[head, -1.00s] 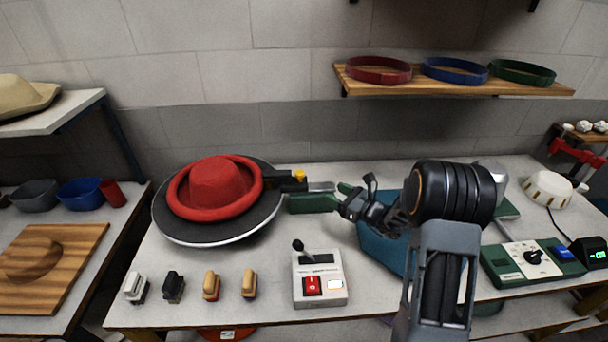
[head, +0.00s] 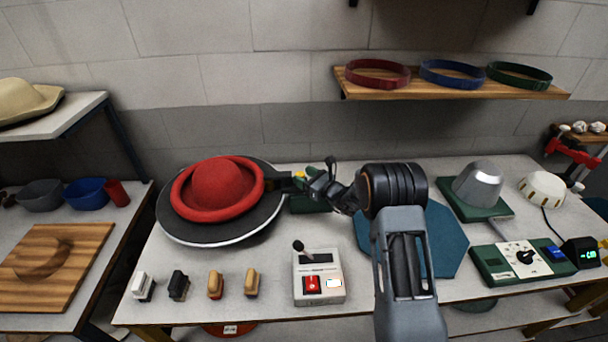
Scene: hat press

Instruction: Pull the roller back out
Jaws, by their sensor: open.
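A red hat (head: 220,186) with a rolled brim lies on a round black turntable (head: 212,229) with a pale edge. At the turntable's right edge is the roller's dark arm (head: 287,183), with a yellow part beside it, on a green base (head: 308,204). The roller arm reaches the hat brim's right side; whether it touches cannot be told. My gripper (head: 308,177) is open at the yellow part and the outer end of the roller arm. My gripper's fingers hide much of that end, and contact is unclear.
A control box (head: 319,278) with a lever and red switch stands in front. Several small brushes (head: 215,284) stand front left. A teal mat (head: 447,240), a silver cone (head: 478,184) and a green control panel (head: 522,262) lie right. A shelf (head: 455,89) with hat bands hangs above.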

